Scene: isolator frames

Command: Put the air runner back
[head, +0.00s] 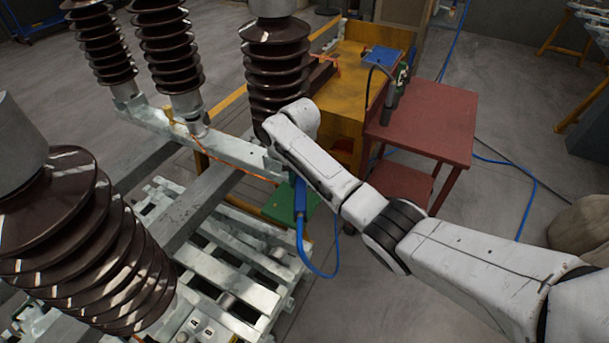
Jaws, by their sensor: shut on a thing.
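The air runner (300,196) shows as a blue body with a blue hose looping from its lower end, just below my white arm. My gripper (291,176) is mostly hidden behind my own wrist and forearm. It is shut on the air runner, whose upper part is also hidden. The runner hangs roughly upright in front of a green plate (280,206) beside the grey steel frame. I cannot tell whether it touches the plate.
Brown ribbed insulators (275,68) stand on the frame (225,150), close to my wrist. A red cart (432,118) at right carries a dark tool (394,92) with a black hose. A yellow bench (343,85) adjoins it. Blue hose (527,205) crosses the floor.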

